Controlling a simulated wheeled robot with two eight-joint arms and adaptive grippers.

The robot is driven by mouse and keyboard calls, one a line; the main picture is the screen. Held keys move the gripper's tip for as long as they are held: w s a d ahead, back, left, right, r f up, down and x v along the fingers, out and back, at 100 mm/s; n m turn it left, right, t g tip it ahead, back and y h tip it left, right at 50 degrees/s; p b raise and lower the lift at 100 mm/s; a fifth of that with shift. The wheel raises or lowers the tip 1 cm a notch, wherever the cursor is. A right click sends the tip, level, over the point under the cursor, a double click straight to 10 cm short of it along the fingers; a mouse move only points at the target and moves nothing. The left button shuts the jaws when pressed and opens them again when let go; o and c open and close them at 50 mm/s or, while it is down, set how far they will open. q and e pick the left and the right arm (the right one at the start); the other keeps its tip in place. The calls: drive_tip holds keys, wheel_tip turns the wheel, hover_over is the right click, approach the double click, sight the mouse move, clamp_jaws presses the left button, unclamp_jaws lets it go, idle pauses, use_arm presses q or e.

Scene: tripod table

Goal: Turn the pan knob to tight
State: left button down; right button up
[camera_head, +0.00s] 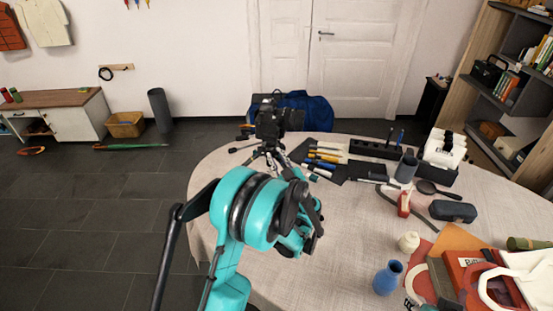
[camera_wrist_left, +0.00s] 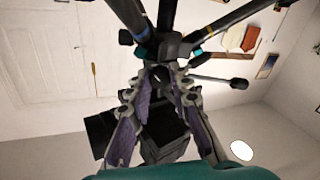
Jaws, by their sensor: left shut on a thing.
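A black camera (camera_head: 272,120) stands on a small black tripod (camera_head: 262,152) at the far left edge of the table. In the left wrist view, the tripod (camera_wrist_left: 165,45) fills the top, with its legs spreading upward, and the dark camera body (camera_wrist_left: 165,143) shows between my fingers. My left gripper (camera_wrist_left: 161,76) is shut at the tripod head just below where the legs meet. The small dark pan knob is between its fingertips and mostly hidden. A handle with a rounded end (camera_wrist_left: 239,83) sticks out to the right. In the head view, my teal wrist hides the fingertips. My right gripper is out of view.
Pens and tools (camera_head: 325,155) lie on a dark mat right of the tripod. A black organiser (camera_head: 375,149), a grey cup (camera_head: 406,168) and a blue vase (camera_head: 387,278) stand further right. The middle of the table (camera_head: 350,215) is clear.

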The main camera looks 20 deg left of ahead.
use_arm(q)
drive_tip(key=c, duration=1.4)
unclamp_jaws()
drive_tip(key=shift+o, duration=0.2)
drive_tip(key=v, duration=1.2)
